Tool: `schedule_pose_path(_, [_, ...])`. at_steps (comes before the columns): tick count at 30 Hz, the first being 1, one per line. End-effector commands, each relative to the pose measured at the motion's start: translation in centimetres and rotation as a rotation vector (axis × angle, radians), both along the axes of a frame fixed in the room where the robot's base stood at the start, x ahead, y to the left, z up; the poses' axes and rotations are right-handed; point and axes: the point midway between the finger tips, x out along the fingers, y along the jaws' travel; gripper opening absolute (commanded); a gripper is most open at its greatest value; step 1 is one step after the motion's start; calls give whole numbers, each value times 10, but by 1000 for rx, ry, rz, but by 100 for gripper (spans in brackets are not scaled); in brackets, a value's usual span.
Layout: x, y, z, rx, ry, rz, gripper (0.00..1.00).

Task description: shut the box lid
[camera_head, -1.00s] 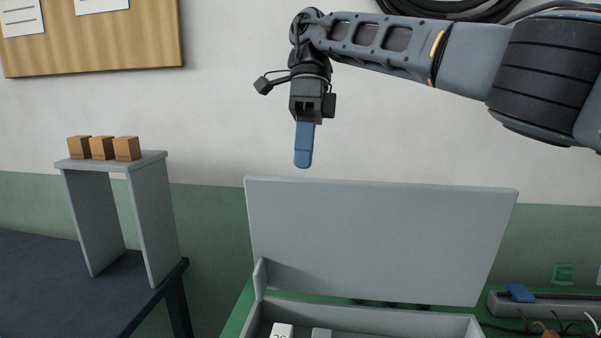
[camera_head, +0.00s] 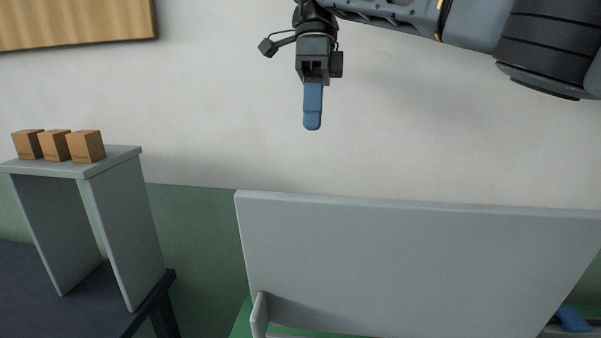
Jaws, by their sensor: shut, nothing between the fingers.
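The grey box lid (camera_head: 410,262) stands open and raised, its broad face toward me, in the lower right of the view. Of the grey box (camera_head: 260,314) only a bit of the left side wall shows at the bottom edge; the rest is out of view. My gripper (camera_head: 313,122) points down with its blue fingers together and empty. In the picture it is above the lid's top edge, left of the lid's middle, and apart from it. How far it is in depth from the lid I cannot tell.
A grey stand (camera_head: 118,220) with several small brown boxes (camera_head: 86,147) on top is on a dark table (camera_head: 30,300) at the left. A blue part (camera_head: 573,319) shows at the lower right. The wall behind is clear around my gripper.

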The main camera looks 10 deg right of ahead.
Motion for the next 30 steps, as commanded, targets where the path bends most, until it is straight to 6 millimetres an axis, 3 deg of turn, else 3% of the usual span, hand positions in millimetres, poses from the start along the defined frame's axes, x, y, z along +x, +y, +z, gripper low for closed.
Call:
schedule_pose_path(8, [-6,2,-22,1,3,2,0])
schedule_pose_path(21, [-34,11,-97,2,3,2,0])
schedule_pose_path(30, [-62,20,-98,1,0,2,0])
